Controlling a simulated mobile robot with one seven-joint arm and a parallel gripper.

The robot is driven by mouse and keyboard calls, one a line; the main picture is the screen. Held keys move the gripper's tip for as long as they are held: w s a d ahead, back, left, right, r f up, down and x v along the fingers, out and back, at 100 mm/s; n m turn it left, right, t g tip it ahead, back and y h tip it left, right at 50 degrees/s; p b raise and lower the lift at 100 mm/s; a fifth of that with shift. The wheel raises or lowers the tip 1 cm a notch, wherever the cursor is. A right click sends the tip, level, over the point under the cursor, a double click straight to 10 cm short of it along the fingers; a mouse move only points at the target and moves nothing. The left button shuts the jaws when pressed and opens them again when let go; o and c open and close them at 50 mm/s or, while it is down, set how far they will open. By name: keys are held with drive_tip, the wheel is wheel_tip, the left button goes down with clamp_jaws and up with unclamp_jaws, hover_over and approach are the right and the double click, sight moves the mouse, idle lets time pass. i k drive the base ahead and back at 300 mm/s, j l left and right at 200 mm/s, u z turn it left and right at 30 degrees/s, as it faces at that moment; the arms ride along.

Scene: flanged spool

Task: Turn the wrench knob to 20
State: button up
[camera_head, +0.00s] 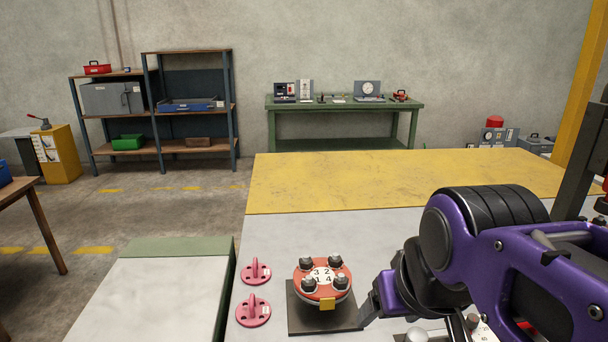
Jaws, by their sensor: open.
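An orange-red round flange (323,276) with several dark bolts and a white numbered face sits on a dark square plate (308,318). A yellow tab (327,304) is on its front edge. My purple gripper (372,306) is just right of the flange, pointing down-left, apart from the bolts as far as I can tell. It is open, with no object seen in it; one finger is largely hidden. Small parts, including a dark upright piece (472,322) beside a white numbered label, show under my arm at the bottom edge. I cannot make out a wrench knob or its 20 mark.
Two pink handled pieces, one farther (256,272) and one nearer (253,312), stand left of the plate on the grey bench. A yellow strip (400,180) covers the bench's far part and is clear. A green-edged surface (180,247) lies left. My arm hides the bench's right side.

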sight(472, 320)
drive_tip(key=k+l+z, duration=0.1)
drive_tip(key=l+z, duration=0.15)
drive_tip(key=l, duration=0.15)
drive_tip(key=k+l+z, duration=0.1)
drive_tip(key=l+z, duration=0.15)
drive_tip(key=l, duration=0.2)
drive_tip(key=i+l+u, duration=0.1)
drive_tip(key=u, duration=0.35)
drive_tip(key=l+u, duration=0.4)
